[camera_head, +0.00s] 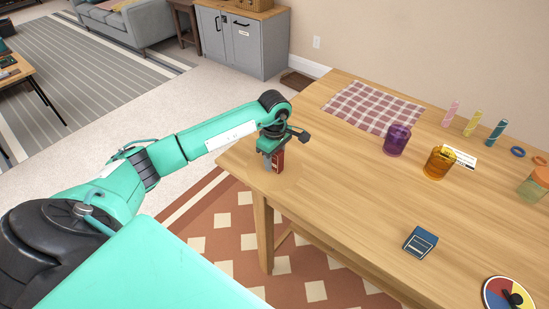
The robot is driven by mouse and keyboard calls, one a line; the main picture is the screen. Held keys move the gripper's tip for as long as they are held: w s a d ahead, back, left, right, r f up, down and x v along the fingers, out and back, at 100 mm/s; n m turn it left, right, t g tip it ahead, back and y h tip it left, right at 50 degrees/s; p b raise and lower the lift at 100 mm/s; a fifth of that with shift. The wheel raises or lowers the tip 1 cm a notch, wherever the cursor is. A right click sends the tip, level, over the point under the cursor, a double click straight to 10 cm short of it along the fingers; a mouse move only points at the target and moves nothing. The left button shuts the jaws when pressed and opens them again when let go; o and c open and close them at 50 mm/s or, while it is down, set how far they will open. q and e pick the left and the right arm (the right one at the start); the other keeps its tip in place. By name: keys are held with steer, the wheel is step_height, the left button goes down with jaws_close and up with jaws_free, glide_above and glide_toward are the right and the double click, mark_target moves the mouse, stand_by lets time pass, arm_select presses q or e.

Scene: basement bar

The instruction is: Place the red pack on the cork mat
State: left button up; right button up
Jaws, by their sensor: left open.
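The red pack (279,161) stands upright at the near left corner of the wooden table. My left gripper (273,157) points down right at it, with a grey finger on the pack's left side. Its jaws are open. The gripper covers the top of the pack, and I cannot tell whether the fingers touch it. I cannot clearly make out the cork mat; the surface around the pack's foot is close to the table's colour. My right gripper is out of view.
On the table (340,205) are a checked cloth (372,106), a purple glass (397,139), an orange glass (439,162), several upright coloured tubes, a blue box (420,243) and a colour disc (508,293). The table's middle is clear. Its left edge is close to the pack.

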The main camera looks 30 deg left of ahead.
arm_select(q)
step_height(320, 180, up, 3)
steer(key=shift+f, duration=0.2)
step_height(320, 180, up, 10)
steer(key=shift+f+b, duration=0.2)
steer(key=shift+b, duration=0.4)
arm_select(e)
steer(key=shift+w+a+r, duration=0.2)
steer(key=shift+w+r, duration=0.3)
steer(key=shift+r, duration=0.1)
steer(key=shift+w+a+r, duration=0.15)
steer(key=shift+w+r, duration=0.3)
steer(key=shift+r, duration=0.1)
arm_select(q)
steer(key=shift+d, duration=0.1)
